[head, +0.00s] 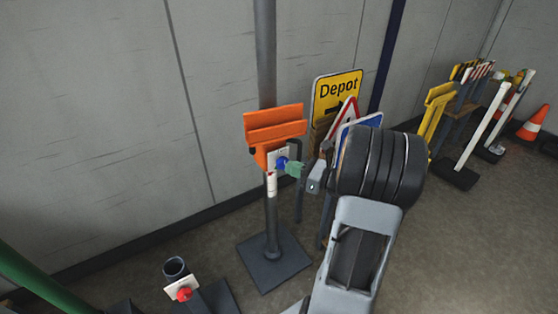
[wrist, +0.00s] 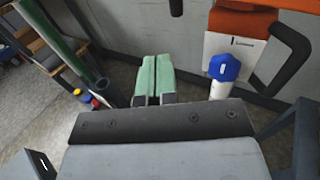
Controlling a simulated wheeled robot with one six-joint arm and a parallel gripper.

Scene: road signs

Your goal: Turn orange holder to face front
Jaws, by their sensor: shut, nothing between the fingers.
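The orange holder (head: 275,125) sits at the top of a grey post on a square base (head: 273,262), in front of a wall. In the wrist view, only its lower edge (wrist: 245,20) shows at the top right. A blue knob (head: 282,163) and a white label plate are on the holder's lower part. The blue knob also shows in the wrist view (wrist: 225,67), right of my fingers. My gripper (head: 294,169), with green fingertips, is close to the knob in the head view. In the wrist view, my gripper (wrist: 152,75) is shut and empty, beside the knob.
A yellow Depot sign (head: 337,97), a red-edged triangle sign (head: 341,120) and a blue sign stand right of the holder. A lower post with a red knob (head: 184,294) is at the bottom left. Barriers and an orange cone (head: 533,124) stand far right.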

